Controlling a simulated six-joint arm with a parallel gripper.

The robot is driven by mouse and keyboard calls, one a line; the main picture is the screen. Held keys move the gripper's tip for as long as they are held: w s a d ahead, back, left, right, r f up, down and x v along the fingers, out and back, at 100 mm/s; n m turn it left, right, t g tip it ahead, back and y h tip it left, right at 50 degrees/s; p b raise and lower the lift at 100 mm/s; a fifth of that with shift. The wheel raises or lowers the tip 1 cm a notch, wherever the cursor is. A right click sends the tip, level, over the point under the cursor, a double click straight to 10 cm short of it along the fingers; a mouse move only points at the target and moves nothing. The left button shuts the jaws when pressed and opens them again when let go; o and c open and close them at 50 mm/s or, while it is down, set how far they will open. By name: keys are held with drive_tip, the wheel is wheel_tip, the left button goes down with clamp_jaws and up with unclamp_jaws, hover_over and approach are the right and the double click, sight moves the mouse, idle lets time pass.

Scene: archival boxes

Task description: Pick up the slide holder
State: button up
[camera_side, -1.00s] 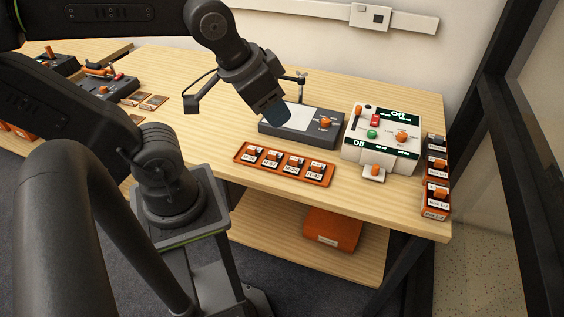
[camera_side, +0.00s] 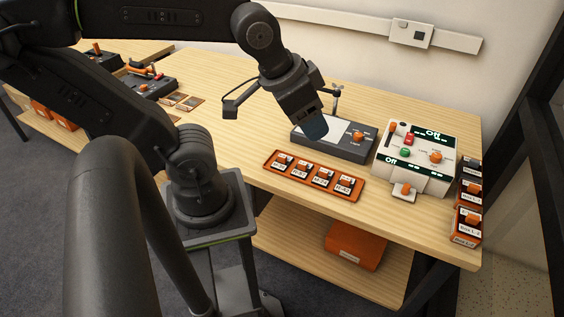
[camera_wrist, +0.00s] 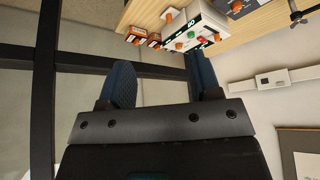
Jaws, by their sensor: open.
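An orange tray (camera_side: 313,177) lies near the front edge of the wooden table in the side view. It holds a row of several small labelled holders (camera_side: 321,176) with orange knobs; the labels are too small to read surely. I cannot tell which one is the slide holder. My gripper (camera_side: 314,130) hangs above and behind the tray, in front of a grey light box (camera_side: 340,142), part of which it hides. In the wrist view my gripper (camera_wrist: 160,63) has its two blue-padded fingers apart with nothing between them. The tray does not show there.
A white control box (camera_side: 415,157) with knobs and "Off" displays stands right of the light box. Orange labelled boxes (camera_side: 467,222) line the table's right edge. A thin post (camera_side: 337,100) rises behind the light box. Table (camera_side: 225,147) left of the tray is bare.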

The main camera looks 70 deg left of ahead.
drive_tip(key=n+g, duration=0.6)
drive_tip(key=n, duration=0.3)
hover_over(282, 156)
wheel_tip(282, 156, down, 23)
drive_tip(key=shift+f, duration=2.95)
drive_tip(key=shift+c, duration=0.2)
